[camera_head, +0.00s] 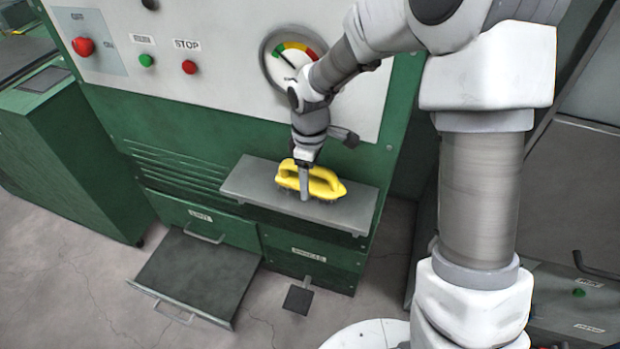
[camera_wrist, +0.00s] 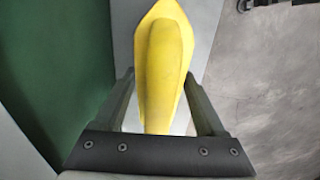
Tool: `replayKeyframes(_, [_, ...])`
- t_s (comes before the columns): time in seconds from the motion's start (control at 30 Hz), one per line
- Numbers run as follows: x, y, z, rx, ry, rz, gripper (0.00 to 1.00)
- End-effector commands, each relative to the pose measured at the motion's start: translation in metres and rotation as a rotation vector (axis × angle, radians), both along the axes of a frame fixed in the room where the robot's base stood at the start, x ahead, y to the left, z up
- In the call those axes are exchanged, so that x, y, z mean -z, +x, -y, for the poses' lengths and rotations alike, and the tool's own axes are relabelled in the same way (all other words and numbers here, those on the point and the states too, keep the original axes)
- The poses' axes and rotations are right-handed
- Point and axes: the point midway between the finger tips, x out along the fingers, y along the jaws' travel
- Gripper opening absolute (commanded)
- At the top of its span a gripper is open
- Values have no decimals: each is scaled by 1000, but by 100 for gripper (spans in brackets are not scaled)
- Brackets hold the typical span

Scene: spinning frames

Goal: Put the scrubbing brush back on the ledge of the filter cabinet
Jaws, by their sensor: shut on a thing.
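The scrubbing brush (camera_head: 325,184) is yellow, with a looped handle and dark bristles below. It is upright at the grey ledge (camera_head: 248,181) on the front of the green filter cabinet (camera_head: 190,130). The bristles appear to be at the ledge top, but I cannot tell whether they touch it. My gripper (camera_head: 304,190) comes from above and is shut on the brush handle. In the wrist view the yellow brush (camera_wrist: 162,65) lies between the two fingers, with the pale ledge (camera_wrist: 205,25) beneath it.
An open drawer (camera_head: 195,275) juts out low at the left. A pedal (camera_head: 298,298) sits at the cabinet's foot. The panel above carries a gauge (camera_head: 290,55), a red stop button (camera_head: 189,67) and a green button (camera_head: 146,60). The ledge is bare on both sides of the brush.

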Motion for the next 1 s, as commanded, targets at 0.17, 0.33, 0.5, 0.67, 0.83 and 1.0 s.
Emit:
replayKeyframes(0.17, [3, 0, 0, 0, 0, 0, 89])
replayKeyframes(0.33, [3, 0, 0, 0, 0, 0, 100])
replayKeyframes(0.5, [0, 0, 0, 0, 0, 0, 100])
replayKeyframes(0.67, [-20, 1, 0, 2, 1, 4, 100])
replayKeyframes(0.83, [-57, 1, 0, 2, 1, 4, 100])
replayKeyframes(1.0, [-92, 0, 0, 0, 0, 3, 100])
